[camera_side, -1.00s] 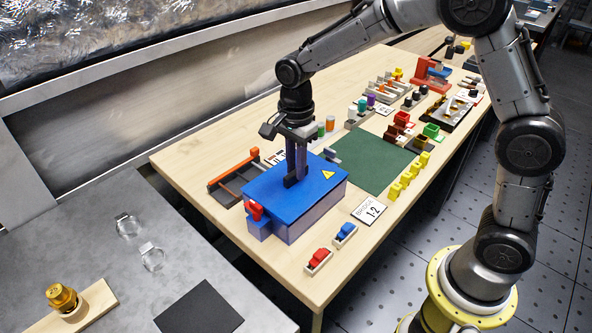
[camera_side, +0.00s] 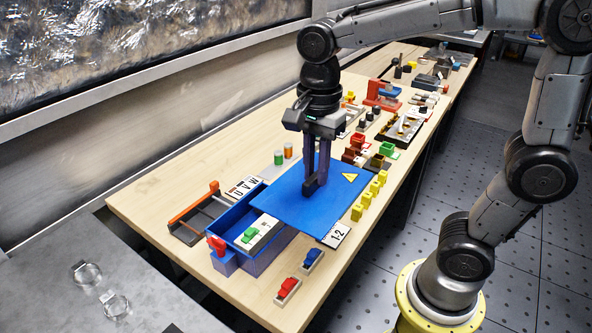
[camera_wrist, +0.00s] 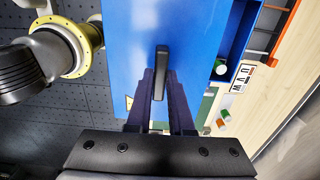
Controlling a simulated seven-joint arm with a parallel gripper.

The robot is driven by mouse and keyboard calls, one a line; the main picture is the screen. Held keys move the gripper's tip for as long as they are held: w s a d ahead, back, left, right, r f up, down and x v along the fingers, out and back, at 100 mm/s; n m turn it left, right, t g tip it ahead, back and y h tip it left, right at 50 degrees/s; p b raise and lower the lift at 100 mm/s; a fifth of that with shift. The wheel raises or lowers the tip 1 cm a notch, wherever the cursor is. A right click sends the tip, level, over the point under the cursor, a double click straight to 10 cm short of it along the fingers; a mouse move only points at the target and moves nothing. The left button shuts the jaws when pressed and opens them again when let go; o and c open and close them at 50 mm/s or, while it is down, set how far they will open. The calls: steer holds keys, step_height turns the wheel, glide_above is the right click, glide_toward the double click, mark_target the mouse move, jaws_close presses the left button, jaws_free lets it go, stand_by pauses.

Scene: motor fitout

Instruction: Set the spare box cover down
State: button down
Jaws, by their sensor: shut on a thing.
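The box cover (camera_side: 290,207) is a flat blue plate with a yellow warning triangle and a dark handle (camera_side: 312,184). My gripper (camera_side: 316,178) is shut on the handle and holds the cover level, to the right of the blue box (camera_side: 278,240). The cover also fills the middle of the wrist view (camera_wrist: 140,50), with the handle between my fingers (camera_wrist: 162,88). The box is open on its left part, showing a white card with a green piece (camera_side: 250,234) inside. The cover hides most of the green mat and the box's right end. I cannot tell how high the cover is.
Red (camera_side: 288,291) and blue (camera_side: 313,260) small parts stand in front. Yellow blocks (camera_side: 368,198) line the right edge by the 1-2 card (camera_side: 337,234). Bins and racks stand behind.

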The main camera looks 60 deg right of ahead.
steer(key=shift+s+r, duration=0.2)
steer(key=shift+s, duration=0.15)
steer(key=shift+w, duration=0.1)
